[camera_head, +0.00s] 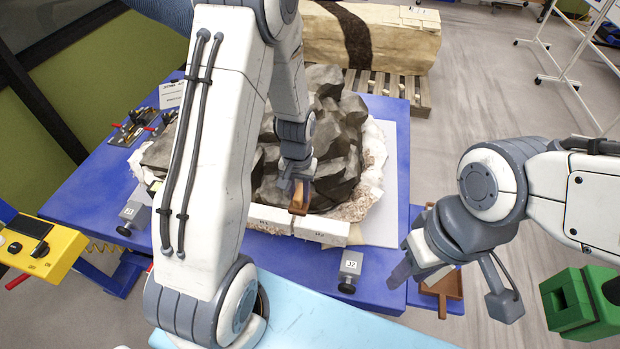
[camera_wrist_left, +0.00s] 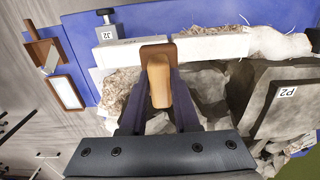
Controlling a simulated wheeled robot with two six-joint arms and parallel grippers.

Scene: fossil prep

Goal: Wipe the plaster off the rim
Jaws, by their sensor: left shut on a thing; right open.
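A large dark rock (camera_head: 335,140) sits in a pale, rough plaster jacket on the blue table. A white rim strip (camera_head: 275,216) runs along the jacket's near side; it also shows in the left wrist view (camera_wrist_left: 215,48). My left gripper (camera_head: 298,182) is shut on a brown tool (camera_head: 298,200) with a tan grip (camera_wrist_left: 158,80) and a darker brown head (camera_wrist_left: 157,50). The head is over or against the rim; I cannot tell if it touches. Any plaster smear under it is hidden. My right gripper (camera_head: 411,262) is open and empty, right of the table's front.
Grey clamps (camera_head: 351,266) (camera_head: 134,214) stand at the table's front edge. A brown wooden tray (camera_head: 453,284) is beneath my right gripper. A green block (camera_head: 572,302) is at lower right, a yellow box (camera_head: 42,245) at left. Tools (camera_head: 135,125) lie at the table's back left.

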